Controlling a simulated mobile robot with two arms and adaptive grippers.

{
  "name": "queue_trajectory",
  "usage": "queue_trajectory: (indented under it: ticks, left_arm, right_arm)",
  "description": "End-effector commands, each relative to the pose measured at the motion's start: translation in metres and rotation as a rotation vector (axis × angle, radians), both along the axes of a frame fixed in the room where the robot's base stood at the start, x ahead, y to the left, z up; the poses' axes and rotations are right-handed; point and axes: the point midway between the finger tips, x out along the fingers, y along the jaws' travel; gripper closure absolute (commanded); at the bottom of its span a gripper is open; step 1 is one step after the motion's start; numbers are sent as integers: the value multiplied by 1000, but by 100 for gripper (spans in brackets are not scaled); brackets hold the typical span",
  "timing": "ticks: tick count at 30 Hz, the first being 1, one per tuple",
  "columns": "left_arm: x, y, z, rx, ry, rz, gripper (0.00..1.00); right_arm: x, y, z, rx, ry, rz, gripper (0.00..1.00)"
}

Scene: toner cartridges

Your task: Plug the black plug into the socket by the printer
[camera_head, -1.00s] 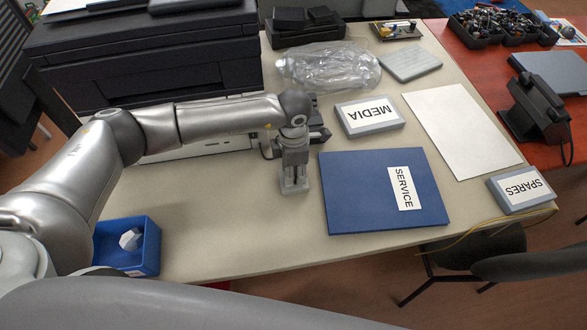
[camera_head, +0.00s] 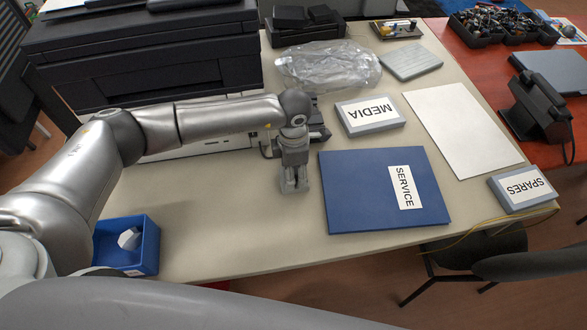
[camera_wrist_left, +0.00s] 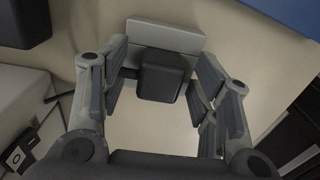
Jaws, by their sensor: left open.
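My left gripper (camera_head: 295,186) hangs low over the table, pointing down, between the printer and the blue SERVICE binder. In the left wrist view its open fingers (camera_wrist_left: 164,95) stand on either side of a dark block (camera_wrist_left: 163,75), which looks like the black plug. A light grey bar (camera_wrist_left: 165,36) lies just beyond it. I cannot tell whether the fingers touch the block. In the head view the gripper hides the block. The printer (camera_head: 140,55) stands at the back left. A dark square fitting (camera_wrist_left: 17,156), possibly the socket, shows at the lower left of the wrist view.
The blue SERVICE binder (camera_head: 360,190) lies right of the gripper, with the MEDIA box (camera_head: 370,126) behind it. A clear plastic bag (camera_head: 325,65) lies at the back. A blue bin (camera_head: 143,258) stands at the front left. The table (camera_head: 225,225) is clear in front.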

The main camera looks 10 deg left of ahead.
Motion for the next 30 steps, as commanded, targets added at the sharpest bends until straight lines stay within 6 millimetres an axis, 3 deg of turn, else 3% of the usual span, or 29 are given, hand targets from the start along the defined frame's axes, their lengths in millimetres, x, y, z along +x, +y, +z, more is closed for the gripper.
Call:
queue_trajectory:
  ticks: [4, 8, 21, 30]
  left_arm:
    - [0, 0, 4, 0, -1, 0, 43]
    - [1, 0, 20, -2, -3, 0, 43]
    - [1, 0, 106, -1, -3, 0, 43]
    - [0, 0, 121, 0, 0, 0, 43]
  right_arm:
    - [0, 1, 0, 1, -1, 0, 100]
    - [0, 1, 0, 1, -1, 0, 100]
    - [0, 1, 0, 1, 0, 0, 100]
    - [0, 1, 0, 1, 0, 0, 100]
